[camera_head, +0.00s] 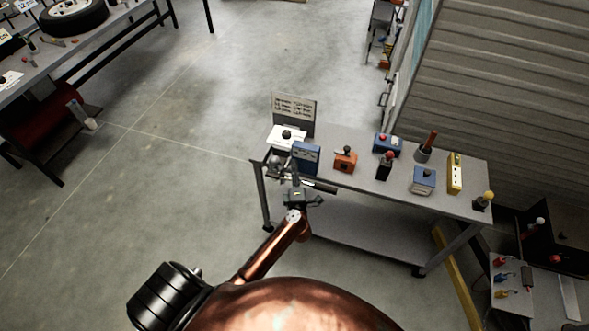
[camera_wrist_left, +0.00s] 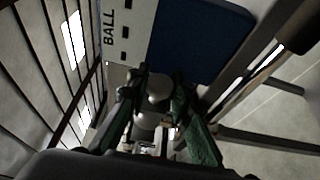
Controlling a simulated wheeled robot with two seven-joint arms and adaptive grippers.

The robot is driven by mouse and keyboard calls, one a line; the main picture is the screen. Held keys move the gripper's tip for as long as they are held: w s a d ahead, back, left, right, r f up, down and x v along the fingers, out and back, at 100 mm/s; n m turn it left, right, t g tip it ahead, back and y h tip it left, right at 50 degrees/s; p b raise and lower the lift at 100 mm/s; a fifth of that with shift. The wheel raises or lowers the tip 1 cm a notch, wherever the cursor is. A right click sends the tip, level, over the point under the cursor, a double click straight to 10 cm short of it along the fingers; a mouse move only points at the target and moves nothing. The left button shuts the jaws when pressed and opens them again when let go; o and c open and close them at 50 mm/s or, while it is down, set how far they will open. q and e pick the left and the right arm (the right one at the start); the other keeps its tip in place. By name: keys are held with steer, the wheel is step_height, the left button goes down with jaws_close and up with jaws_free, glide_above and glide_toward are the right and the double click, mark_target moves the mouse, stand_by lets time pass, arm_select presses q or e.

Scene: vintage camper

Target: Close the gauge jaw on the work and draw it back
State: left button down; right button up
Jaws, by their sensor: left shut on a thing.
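My left gripper (camera_head: 297,184) is at the left end of the grey workbench, low in front of a blue box (camera_head: 306,157). In the left wrist view its two dark green-grey fingers (camera_wrist_left: 160,112) are shut on a grey rounded metal knob (camera_wrist_left: 154,92). More metal parts show below the knob, between the fingers. A white plate (camera_wrist_left: 124,35) marked "BALL" and a blue panel (camera_wrist_left: 200,40) are just beyond the fingers. I cannot make out which part is the gauge jaw or where the work sits. My right gripper is not in view.
The workbench (camera_head: 365,187) carries an orange block (camera_head: 345,160), a blue block (camera_head: 423,181), a yellow block (camera_head: 455,174) and other knobbed devices. A sign (camera_head: 294,107) stands behind its left end. Open concrete floor lies left; a corrugated wall (camera_head: 510,90) stands right.

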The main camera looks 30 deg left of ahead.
arm_select(q)
steer(key=a+p, duration=0.2)
steer(key=a, duration=0.1)
steer(key=shift+s+r, duration=0.2)
steer(key=shift+s, duration=0.15)
steer(key=shift+s+a+f, duration=0.1)
steer(key=shift+a, duration=0.3)
steer(key=c, duration=1.9)
jaws_free()
steer(key=shift+s+a, duration=0.1)
steer(key=shift+a, duration=0.1)
steer(key=shift+o, duration=1.1)
steer(key=shift+f, duration=0.15)
steer(key=shift+d, duration=0.35)
glide_toward(286, 170)
steer(key=shift+s+a+f, duration=0.1)
steer(key=shift+a+f, duration=0.1)
steer(key=shift+a, duration=0.05)
